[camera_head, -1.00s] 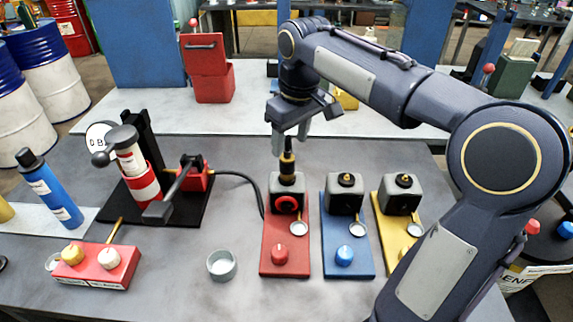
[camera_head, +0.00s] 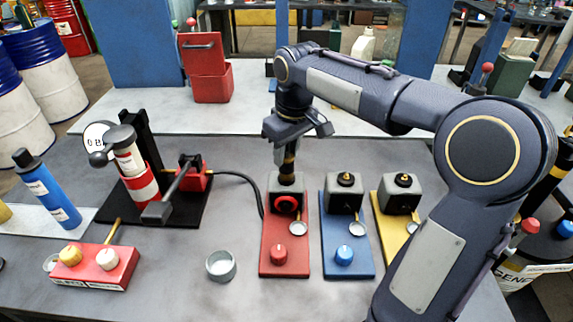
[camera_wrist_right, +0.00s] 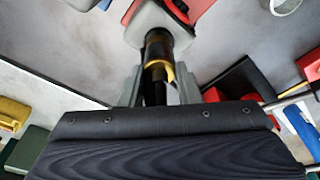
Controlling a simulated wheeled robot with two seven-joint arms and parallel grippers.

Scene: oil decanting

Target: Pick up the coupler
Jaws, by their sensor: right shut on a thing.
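The coupler (camera_head: 287,166) is a dark cylinder with a brass band, upright on top of the grey block (camera_head: 287,190) of the red station. It also shows in the right wrist view (camera_wrist_right: 158,50), between the fingers, with its far end at the grey block. My right gripper (camera_head: 286,160) points down from above and is shut on the coupler. In the right wrist view its fingers (camera_wrist_right: 158,88) stand on both sides of the coupler. The coupler appears still seated at the block. My left gripper is not in view.
Blue (camera_head: 346,262) and yellow (camera_head: 392,215) stations stand to the right of the red one (camera_head: 270,240). A black hose (camera_head: 240,178) runs from the pump stand (camera_head: 190,208) towards the red station. A small metal cup (camera_head: 221,265) stands at the front left. The front table is otherwise clear there.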

